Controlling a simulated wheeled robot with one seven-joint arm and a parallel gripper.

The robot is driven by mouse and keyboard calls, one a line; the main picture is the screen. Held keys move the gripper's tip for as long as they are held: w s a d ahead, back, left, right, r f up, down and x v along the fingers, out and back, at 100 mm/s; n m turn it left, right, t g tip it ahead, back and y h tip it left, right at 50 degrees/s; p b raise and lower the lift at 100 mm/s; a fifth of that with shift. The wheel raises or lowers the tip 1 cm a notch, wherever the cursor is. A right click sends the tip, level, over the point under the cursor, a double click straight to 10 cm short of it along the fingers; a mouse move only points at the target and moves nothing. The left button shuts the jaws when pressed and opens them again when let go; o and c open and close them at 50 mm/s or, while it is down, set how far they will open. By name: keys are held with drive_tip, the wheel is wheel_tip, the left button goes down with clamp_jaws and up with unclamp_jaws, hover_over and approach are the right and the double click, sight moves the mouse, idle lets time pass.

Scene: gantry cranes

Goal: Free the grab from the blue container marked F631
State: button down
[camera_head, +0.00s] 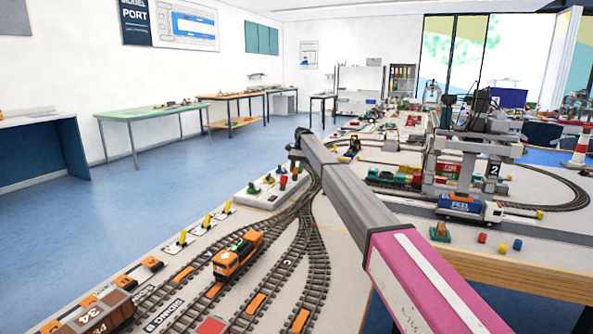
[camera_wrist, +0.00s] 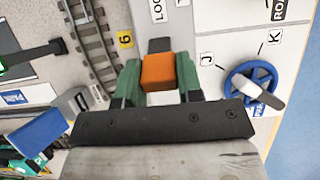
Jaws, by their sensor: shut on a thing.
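My gripper (camera_wrist: 157,68) is shut on an orange block-shaped knob (camera_wrist: 159,73), with a green finger on each side. A dark piece shows just beyond the knob, below a label beginning "LOC". In the head view a blue container (camera_head: 460,206), whose marking looks like F631, sits on a white truck (camera_head: 493,212) under the gantry crane (camera_head: 467,150) with sign 2. The grab and its contact with the container are too small to make out. My arm crosses the head view, and its gripper end is not clear there.
A blue handwheel (camera_wrist: 249,88) with a grey handle stands right of my gripper, near labels J and K. Curved track (camera_wrist: 92,45) lies to its left. In the head view an orange locomotive (camera_head: 237,256) stands on the sidings, and small coloured blocks (camera_head: 503,248) lie before the truck.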

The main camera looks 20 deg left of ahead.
idle(0.4)
drive_tip(key=c, duration=0.8)
unclamp_jaws()
drive_tip(key=shift+o, duration=0.2)
drive_tip(key=shift+w+a, duration=0.1)
